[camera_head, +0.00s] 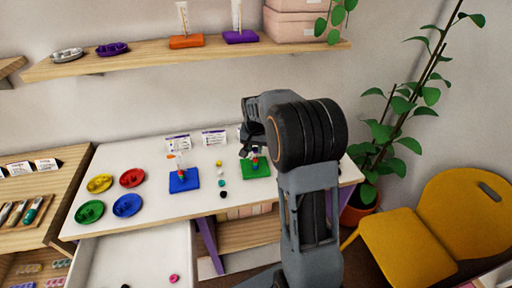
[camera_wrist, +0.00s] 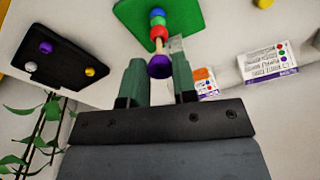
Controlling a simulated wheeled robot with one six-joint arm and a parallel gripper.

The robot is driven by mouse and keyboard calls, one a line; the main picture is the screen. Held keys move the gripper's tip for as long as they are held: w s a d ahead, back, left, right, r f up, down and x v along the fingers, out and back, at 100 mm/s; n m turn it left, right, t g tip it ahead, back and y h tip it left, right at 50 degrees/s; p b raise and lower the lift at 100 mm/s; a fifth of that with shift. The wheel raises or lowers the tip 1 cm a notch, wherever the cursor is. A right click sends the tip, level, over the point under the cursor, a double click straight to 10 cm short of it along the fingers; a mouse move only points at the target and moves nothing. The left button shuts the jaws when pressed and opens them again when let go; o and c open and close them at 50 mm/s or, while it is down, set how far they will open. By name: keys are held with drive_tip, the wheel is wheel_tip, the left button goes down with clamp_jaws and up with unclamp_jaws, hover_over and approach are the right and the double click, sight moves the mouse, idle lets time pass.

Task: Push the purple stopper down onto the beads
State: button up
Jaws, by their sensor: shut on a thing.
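The purple stopper (camera_wrist: 160,68) shows in the wrist view between my two fingertips. My gripper (camera_wrist: 159,74) is shut on it. Beyond the stopper, a tan stretch of peg (camera_wrist: 158,45) leads to a short stack of beads (camera_wrist: 157,20) in red, green and blue on the green board (camera_wrist: 185,15). Bare peg shows between the stopper and the beads, so they are apart. In the head view, my gripper (camera_head: 248,150) is over the green board (camera_head: 262,171); the stopper is mostly hidden there by the gripper.
A blue board (camera_head: 184,183) with a beaded peg stands to the left. Several coloured dishes (camera_head: 132,178) are at the table's left. Loose beads (camera_head: 222,184) lie between the boards. Printed cards (camera_head: 214,137) stand behind. An open drawer (camera_head: 140,255) sticks out in front.

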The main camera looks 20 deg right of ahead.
sight(255, 150)
drive_tip(key=shift+f+b, duration=0.5)
drive_tip(key=shift+f, duration=0.15)
idle(0.5)
drive_tip(key=shift+f+b, duration=0.65)
drive_tip(key=shift+f, duration=0.25)
drive_tip(key=o, duration=1)
drive_tip(key=shift+c, duration=0.2)
wheel_tip(255, 150, up, 14)
drive_tip(key=s, duration=0.1)
drive_tip(key=shift+s+a, duration=0.25)
drive_tip(key=shift+a, duration=0.1)
drive_tip(key=shift+f, duration=0.1)
